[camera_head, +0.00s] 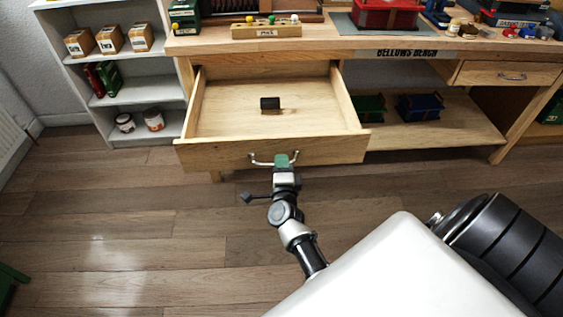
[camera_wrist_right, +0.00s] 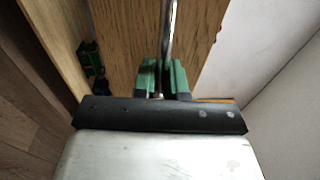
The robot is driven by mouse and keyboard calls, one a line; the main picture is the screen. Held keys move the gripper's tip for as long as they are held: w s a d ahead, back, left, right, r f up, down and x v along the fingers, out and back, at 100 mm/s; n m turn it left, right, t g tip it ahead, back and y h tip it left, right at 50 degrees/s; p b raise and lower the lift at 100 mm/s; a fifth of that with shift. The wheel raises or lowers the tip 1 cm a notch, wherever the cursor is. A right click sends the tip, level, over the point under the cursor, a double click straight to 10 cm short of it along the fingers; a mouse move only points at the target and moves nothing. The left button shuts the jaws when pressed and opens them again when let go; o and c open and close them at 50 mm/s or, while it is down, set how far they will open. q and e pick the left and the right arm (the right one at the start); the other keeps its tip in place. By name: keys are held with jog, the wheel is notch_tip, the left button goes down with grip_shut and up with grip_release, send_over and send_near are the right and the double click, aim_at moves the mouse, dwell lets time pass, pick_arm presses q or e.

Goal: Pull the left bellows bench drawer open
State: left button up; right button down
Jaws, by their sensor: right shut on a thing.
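The left bellows bench drawer (camera_head: 220,122) is pulled well out from under the bench top. A small black block (camera_head: 270,103) lies inside it. The drawer's metal bar handle (camera_head: 262,162) is on its front, and it also shows in the right wrist view (camera_wrist_right: 171,30). My right gripper (camera_head: 283,160) is shut on the handle, with its green fingers on both sides of the bar in the right wrist view (camera_wrist_right: 162,78). My left gripper is not in view.
The bench top (camera_head: 320,45) carries a ball rack (camera_head: 266,31), a red box (camera_head: 386,14) and other items. A right drawer (camera_head: 508,74) is shut. A lower shelf (camera_head: 440,125) holds green and blue items. Grey shelves (camera_head: 125,97) stand at left. Floor in front is clear.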

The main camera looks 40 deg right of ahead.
jog(key=c, duration=1.2)
grip_release()
jog(key=shift+s+a, duration=0.2)
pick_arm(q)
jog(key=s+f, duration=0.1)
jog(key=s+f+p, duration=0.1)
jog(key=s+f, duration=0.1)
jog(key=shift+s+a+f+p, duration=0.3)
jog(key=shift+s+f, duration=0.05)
pick_arm(e)
jog(key=v, duration=1)
jog(key=shift+s, duration=0.1)
jog(key=shift+a+f, duration=0.1)
jog(key=shift+f, duration=0.05)
